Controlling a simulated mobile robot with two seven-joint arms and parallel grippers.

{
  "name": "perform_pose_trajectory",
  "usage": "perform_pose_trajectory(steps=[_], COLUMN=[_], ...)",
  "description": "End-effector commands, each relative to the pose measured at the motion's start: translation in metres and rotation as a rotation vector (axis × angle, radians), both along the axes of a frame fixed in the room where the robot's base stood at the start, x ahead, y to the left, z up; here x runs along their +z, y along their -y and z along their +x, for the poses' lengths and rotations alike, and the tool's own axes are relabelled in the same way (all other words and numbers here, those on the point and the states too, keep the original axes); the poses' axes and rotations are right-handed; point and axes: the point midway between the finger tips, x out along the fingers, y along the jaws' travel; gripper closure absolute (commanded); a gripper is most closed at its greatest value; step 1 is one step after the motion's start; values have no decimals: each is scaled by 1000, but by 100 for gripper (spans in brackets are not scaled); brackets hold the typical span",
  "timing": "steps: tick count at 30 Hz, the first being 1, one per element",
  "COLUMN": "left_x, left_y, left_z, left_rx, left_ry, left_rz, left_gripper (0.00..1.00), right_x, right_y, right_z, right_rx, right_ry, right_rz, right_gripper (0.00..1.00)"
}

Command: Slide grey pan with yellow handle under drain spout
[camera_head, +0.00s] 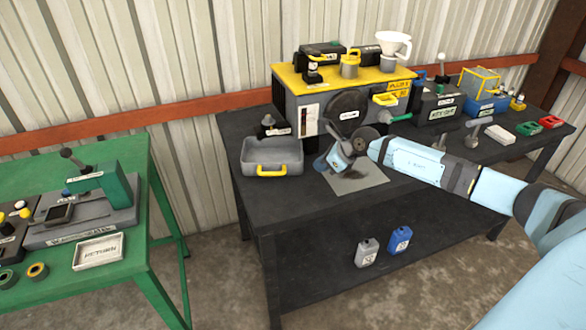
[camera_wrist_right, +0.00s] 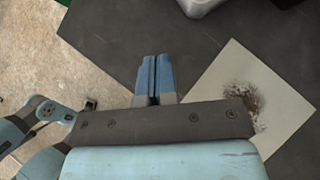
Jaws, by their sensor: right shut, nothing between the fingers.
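The grey pan with a yellow handle (camera_head: 272,157) sits on the dark bench (camera_head: 295,210), left of the pale stained sheet (camera_head: 372,186). Its handle faces the front edge. My right gripper (camera_head: 322,164) is shut and empty, low over the bench between pan and sheet, to the right of the pan. In the right wrist view, its blue fingers (camera_wrist_right: 153,76) are together, and a grey corner of the pan (camera_wrist_right: 200,6) shows at the top, apart from them. I cannot clearly make out the drain spout; my right wrist hides part of the machine's front. My left gripper is not in view.
A grey machine with a yellow top (camera_head: 285,78) stands behind the sheet, with a dark knobbed fitting (camera_head: 268,128) behind the pan. Jugs (camera_head: 368,252) stand on the lower shelf. A green table (camera_head: 140,262) is at left. Bench in front of the pan is clear.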

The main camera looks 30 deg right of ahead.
Motion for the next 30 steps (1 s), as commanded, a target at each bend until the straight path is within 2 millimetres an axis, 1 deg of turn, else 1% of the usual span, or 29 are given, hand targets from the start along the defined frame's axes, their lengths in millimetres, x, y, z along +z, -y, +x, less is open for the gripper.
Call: perform_pose_trajectory(steps=[3, 10, 12, 15, 18, 22, 30], left_x=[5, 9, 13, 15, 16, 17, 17], left_y=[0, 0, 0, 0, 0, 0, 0], left_z=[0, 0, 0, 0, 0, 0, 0], left_rx=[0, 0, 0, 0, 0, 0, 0], left_ry=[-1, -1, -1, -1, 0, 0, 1], left_rz=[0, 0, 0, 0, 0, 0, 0], left_gripper=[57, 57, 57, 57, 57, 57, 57], right_x=[-17, -52, -47, -48, -49, -50, -50], right_y=[-11, -28, -34, -40, -44, -46, -46], right_z=[17, 46, 58, 69, 75, 78, 78], right_rx=[-1, -3, -4, -3, -3, -2, -3], right_ry=[0, -1, 3, 1, 0, 0, 0], right_rz=[6, 8, 7, 6, 5, 4, 3], right_gripper=[100, 100, 100, 100, 100, 100, 100])
